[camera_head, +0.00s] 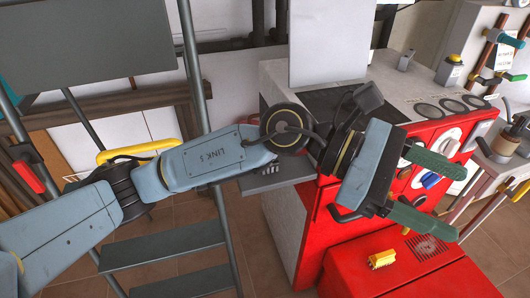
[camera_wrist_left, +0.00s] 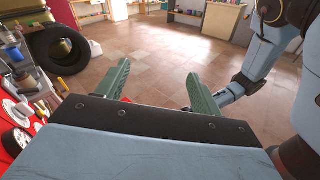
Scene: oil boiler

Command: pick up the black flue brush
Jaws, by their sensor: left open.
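I cannot make out the black flue brush for certain in either view. My left gripper (camera_head: 460,203) reaches in from the left, in front of the red boiler (camera_head: 315,225). Its two green fingers are spread apart with nothing between them. In the left wrist view the open fingers (camera_wrist_left: 158,78) point out over the tiled floor, also empty. My left arm and gripper hide part of the boiler's front and top. My right gripper is not in view.
A small yellow object (camera_head: 382,259) lies on the boiler's low red front section. A stepladder (camera_head: 165,245) stands at left. A cluttered bench (camera_head: 490,165) is at right. The left wrist view shows a black tire (camera_wrist_left: 66,48) and open floor (camera_wrist_left: 165,40).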

